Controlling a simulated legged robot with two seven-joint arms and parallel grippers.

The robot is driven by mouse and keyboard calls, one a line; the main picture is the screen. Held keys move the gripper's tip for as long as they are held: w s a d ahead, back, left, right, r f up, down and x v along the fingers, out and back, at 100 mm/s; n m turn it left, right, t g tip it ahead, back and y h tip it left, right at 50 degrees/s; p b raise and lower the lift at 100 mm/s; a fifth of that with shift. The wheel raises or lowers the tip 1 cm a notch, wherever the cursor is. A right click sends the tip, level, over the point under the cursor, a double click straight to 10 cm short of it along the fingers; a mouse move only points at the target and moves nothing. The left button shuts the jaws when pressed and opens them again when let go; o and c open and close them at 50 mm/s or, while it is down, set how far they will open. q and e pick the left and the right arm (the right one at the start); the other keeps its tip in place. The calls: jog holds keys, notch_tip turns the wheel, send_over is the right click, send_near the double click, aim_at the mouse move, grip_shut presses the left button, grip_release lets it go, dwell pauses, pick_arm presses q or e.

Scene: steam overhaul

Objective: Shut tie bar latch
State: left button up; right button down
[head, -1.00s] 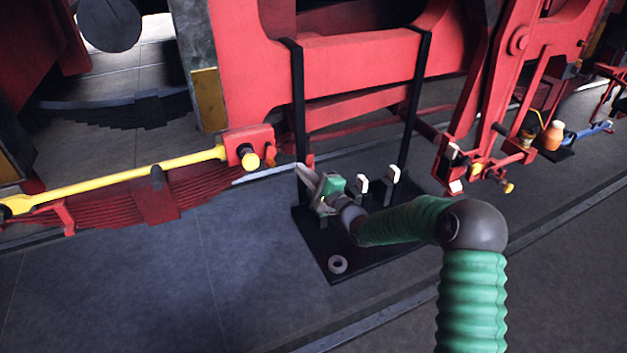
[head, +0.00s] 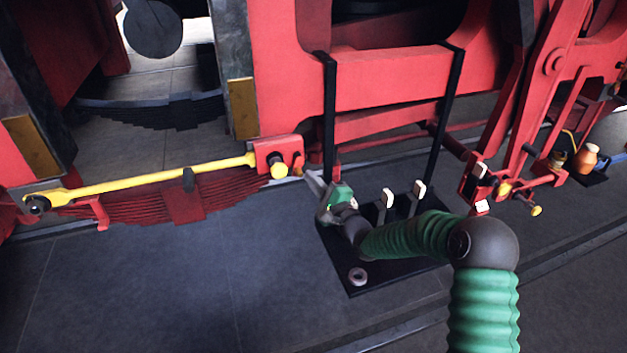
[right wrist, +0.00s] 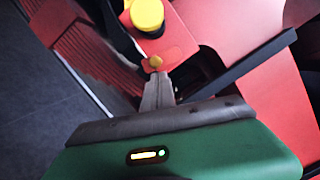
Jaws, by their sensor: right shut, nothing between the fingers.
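The yellow tie bar (head: 150,180) runs across the left half of the head view. Its right end meets a red bracket (head: 268,150) with a large yellow knob (head: 278,170). A small brass-yellow knob (head: 297,169) sits at the bracket's right side. I cannot tell which part is the latch. In the right wrist view the large knob (right wrist: 147,14) and small knob (right wrist: 155,61) lie just beyond my fingertips. My right gripper (head: 310,176) is shut and empty, its tips close to the small knob; contact is unclear. My left gripper is not in view.
A black vertical strap (head: 329,115) stands close behind my right gripper, and a second strap (head: 443,120) is farther right. A black plate (head: 385,265) with white-tipped posts and a small ring (head: 357,277) lies below my right arm. The floor at left front is clear.

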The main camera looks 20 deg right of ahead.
jog(key=shift+a+f+m, duration=0.2)
jog(key=shift+a+m, duration=0.1)
jog(key=shift+m, duration=0.6)
jog(key=shift+a+f+m+h+b, duration=0.15)
jog(key=shift+m+h+b, duration=0.15)
jog(key=shift+m+b, duration=0.2)
jog(key=shift+a+r+m+t+h+b, duration=0.35)
jog(key=shift+a+m+h+b, duration=0.8)
jog(key=shift+m, duration=1.8)
jog(key=shift+a+r+m+t+h+b, duration=0.35)
jog(key=shift+m+h+b, duration=0.3)
jog(key=shift+m+b, duration=1.7)
jog(key=shift+a+r+m+t+h+b, duration=0.3)
jog(key=shift+a+m+h+b, duration=0.5)
jog(key=shift+m, duration=2.8)
jog(key=shift+f, duration=0.1)
